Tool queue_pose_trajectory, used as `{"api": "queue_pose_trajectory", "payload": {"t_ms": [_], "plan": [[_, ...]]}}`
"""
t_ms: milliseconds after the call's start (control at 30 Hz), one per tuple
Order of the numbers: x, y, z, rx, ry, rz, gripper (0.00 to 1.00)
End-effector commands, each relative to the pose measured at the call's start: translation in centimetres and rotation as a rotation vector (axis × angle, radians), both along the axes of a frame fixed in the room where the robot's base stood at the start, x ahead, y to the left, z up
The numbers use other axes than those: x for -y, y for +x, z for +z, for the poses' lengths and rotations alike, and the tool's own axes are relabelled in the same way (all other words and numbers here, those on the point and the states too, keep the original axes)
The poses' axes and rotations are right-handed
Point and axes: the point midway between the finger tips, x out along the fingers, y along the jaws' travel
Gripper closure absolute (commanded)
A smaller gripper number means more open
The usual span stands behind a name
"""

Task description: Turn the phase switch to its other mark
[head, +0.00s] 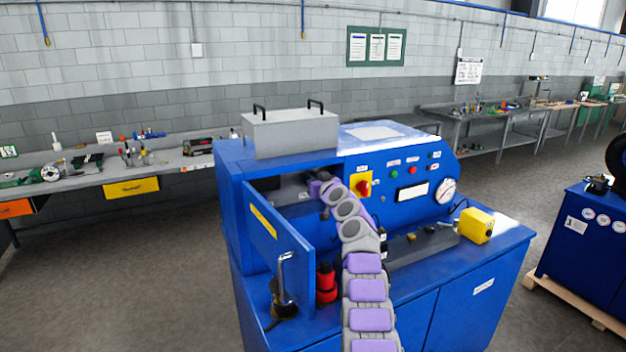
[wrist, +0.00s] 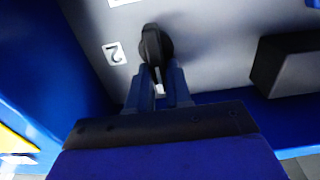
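In the wrist view the phase switch (wrist: 155,45) is a black knob on a grey panel inside the blue cabinet. A white mark shows low on it, between my fingers. A white plate marked 2 (wrist: 114,53) is to its left; another white label (wrist: 121,2) is cut off at the top edge. My gripper (wrist: 161,75) is at the switch, one finger on each side of its lower part; whether they press on it I cannot tell. In the head view my arm reaches into the open cabinet and hides the switch.
The cabinet's blue door (head: 278,238) stands open left of my arm. A dark block (wrist: 287,65) juts from the panel right of the switch. A red-and-yellow switch (head: 361,186) and a gauge (head: 445,191) are on the machine's front. A red bottle (head: 326,283) stands beside my arm.

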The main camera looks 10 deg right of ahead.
Motion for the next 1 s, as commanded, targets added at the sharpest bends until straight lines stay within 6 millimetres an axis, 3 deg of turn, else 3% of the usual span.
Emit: {"api": "queue_pose_trajectory", "payload": {"t_ms": [133,567,1000], "plan": [[0.1,0.0,0.1,0.001,0.000,-0.001,1.00],[0.3,0.0,0.1,-0.011,0.037,-0.003,1.00],[1.2,0.3,-0.1,-0.109,0.338,-0.005,1.00]]}}
